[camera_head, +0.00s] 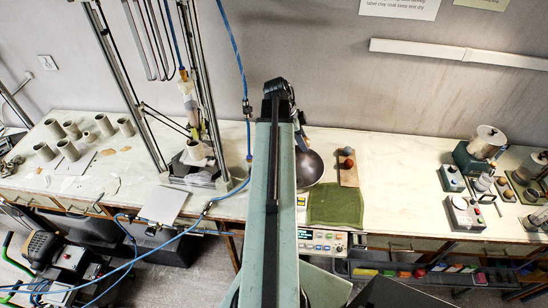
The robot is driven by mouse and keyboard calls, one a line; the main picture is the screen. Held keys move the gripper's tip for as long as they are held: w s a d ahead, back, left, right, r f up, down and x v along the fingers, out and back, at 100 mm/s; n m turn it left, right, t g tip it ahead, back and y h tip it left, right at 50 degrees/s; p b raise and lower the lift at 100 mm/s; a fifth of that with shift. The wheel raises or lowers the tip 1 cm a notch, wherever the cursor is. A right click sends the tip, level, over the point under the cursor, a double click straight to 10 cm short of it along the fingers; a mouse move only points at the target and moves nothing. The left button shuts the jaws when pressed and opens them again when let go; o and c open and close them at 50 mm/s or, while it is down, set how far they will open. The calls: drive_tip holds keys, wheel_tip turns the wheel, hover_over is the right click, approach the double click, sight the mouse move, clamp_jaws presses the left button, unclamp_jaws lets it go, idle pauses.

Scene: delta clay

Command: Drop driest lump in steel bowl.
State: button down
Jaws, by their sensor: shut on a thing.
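A dark, shiny round bowl (310,170), which looks like the steel bowl, sits on the pale bench just right of my arm, its left part hidden. Which is driest, I cannot tell. My arm reaches straight out over the bench, its far end left of and beyond the bowl. My gripper's jaws are hidden behind my arm, with anything between them.
A green cloth (337,205) hangs over the bench's front edge beside the bowl. Several grey cups (68,150) and a metal-railed frame stand at left. Machines and small control boxes (465,213) crowd the right. The bench between board and boxes is clear. A blue hose (205,212) crosses at left.

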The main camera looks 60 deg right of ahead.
drive_tip(key=shift+w+a+r, duration=0.1)
drive_tip(key=shift+w, duration=0.35)
wheel_tip(320, 180, down, 6)
drive_tip(key=b, duration=0.6)
drive_tip(key=c, duration=0.7)
unclamp_jaws()
drive_tip(key=shift+c, duration=0.2)
drive_tip(key=shift+s, duration=0.1)
